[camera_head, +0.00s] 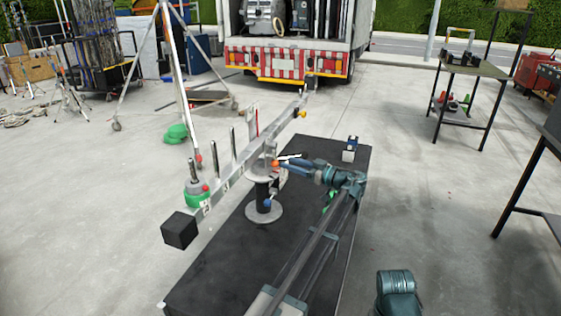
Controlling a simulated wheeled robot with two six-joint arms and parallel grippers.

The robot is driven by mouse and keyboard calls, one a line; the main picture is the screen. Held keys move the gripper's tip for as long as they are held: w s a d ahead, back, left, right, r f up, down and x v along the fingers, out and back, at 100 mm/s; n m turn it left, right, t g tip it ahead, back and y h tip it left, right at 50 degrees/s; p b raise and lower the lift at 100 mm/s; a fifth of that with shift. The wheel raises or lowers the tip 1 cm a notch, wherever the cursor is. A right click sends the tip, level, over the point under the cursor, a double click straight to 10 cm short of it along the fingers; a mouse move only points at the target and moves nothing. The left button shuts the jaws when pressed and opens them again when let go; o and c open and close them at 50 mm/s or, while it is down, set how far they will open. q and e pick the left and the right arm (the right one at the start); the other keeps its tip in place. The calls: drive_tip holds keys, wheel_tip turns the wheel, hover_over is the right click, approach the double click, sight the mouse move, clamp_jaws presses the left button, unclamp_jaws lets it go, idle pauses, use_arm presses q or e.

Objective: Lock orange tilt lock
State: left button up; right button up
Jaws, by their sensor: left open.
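The orange tilt lock (275,163) is a small orange knob on the central pivot, where a long grey beam (232,178) crosses a short stand (264,211). The stand has a round grey base on the black table (215,273). My left gripper (284,161) is open and reaches in from the right. Its fingertips are close beside the orange knob; I cannot tell whether they touch it. The beam slants from a black block (180,230) at lower left to its far end at upper right. My right gripper is out of the picture.
A green-based weight (196,191) and upright pins sit on the beam. A blue knob (267,202) is low on the stand. A tripod (188,90) stands beyond, and a truck (290,62) is behind.

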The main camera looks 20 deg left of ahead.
use_arm(q)
drive_tip(key=shift+w+a, duration=0.15)
drive_tip(key=shift+a, duration=1.05)
drive_tip(key=shift+w+a, duration=0.15)
drive_tip(key=shift+a, duration=1.05)
drive_tip(key=shift+c, duration=0.3)
clamp_jaws()
